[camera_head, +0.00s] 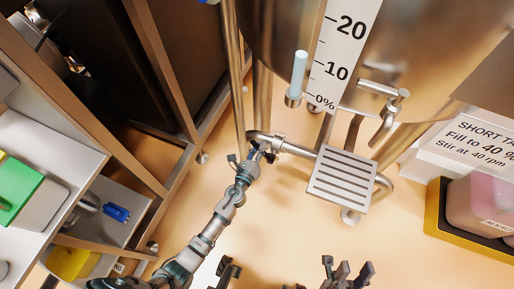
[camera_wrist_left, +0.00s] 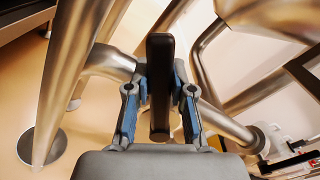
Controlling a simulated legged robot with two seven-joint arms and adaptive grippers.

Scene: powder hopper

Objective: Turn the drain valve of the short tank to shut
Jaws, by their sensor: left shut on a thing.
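The short tank (camera_head: 415,60) is a shiny metal vessel with a white percent scale. A metal drain pipe (camera_head: 295,149) runs below it. The drain valve sits at the pipe's left end, and its dark handle (camera_wrist_left: 160,85) stands upright between my fingers in the left wrist view. My left gripper (camera_head: 256,153) is shut on this handle; it also shows in the left wrist view (camera_wrist_left: 160,110). The fingers partly hide the valve body. My right gripper (camera_head: 347,268) is at the bottom edge of the head view, partly cut off, with its fingers apart and empty.
A slotted grey plate (camera_head: 342,180) is beside the pipe. Metal tank legs (camera_head: 234,80) stand close to my left gripper. A white sign (camera_head: 470,145) reads short tank, above a yellow tray (camera_head: 437,215) with a pink container. Shelving (camera_head: 140,175) is at left.

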